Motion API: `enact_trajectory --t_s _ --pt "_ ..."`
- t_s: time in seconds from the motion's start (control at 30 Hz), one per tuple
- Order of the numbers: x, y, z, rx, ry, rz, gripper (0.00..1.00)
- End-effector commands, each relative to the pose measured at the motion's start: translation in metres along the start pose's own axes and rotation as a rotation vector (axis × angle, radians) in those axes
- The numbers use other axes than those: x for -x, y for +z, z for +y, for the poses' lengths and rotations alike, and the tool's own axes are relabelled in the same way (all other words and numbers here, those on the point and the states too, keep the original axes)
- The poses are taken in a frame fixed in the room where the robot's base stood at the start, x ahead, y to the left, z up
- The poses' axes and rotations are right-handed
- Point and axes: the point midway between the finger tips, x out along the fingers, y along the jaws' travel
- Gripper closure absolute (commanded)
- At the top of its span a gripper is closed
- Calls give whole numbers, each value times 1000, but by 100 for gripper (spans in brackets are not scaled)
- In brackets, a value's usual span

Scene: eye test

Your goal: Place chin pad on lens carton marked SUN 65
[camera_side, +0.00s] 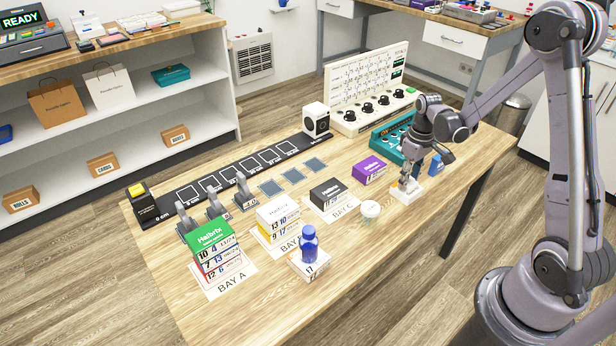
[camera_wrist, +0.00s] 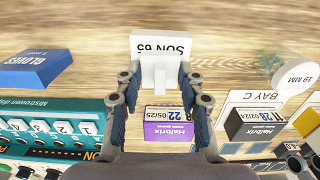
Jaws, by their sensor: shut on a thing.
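The lens carton (camera_side: 402,196) is a low white block on the right part of the table. In the wrist view its white face (camera_wrist: 141,45) carries the upside-down print SUN 65. My gripper (camera_side: 407,180) points down right over the carton. Its two fingers (camera_wrist: 160,90) are shut on a small pale piece (camera_wrist: 160,77), which I take for the chin pad. The piece overlaps the carton in the wrist view. In the side view the fingers partly hide it, and I cannot tell whether it touches the carton.
Close by stand a blue GLOVES box (camera_side: 436,165), a teal box (camera_side: 385,138), a purple Halbrix carton (camera_side: 369,170) and a white round 19 MM item (camera_side: 370,209). A black carton (camera_side: 328,193) is at BAY C. A blue bottle (camera_side: 309,245) stands front left. The front right table is clear.

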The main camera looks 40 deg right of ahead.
Motion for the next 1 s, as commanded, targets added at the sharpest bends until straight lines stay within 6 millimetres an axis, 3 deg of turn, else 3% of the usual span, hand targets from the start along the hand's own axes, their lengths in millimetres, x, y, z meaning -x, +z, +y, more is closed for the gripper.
enact_trajectory --t_s 0.17,0.2,0.27,0.67,1.0 --pt "-3 0 0 0 0 0 74" --pt "-3 0 0 0 0 0 56" --pt "-3 0 0 0 0 0 39" --pt "1 0 0 0 0 0 39" --pt "47 0 0 0 0 0 39"
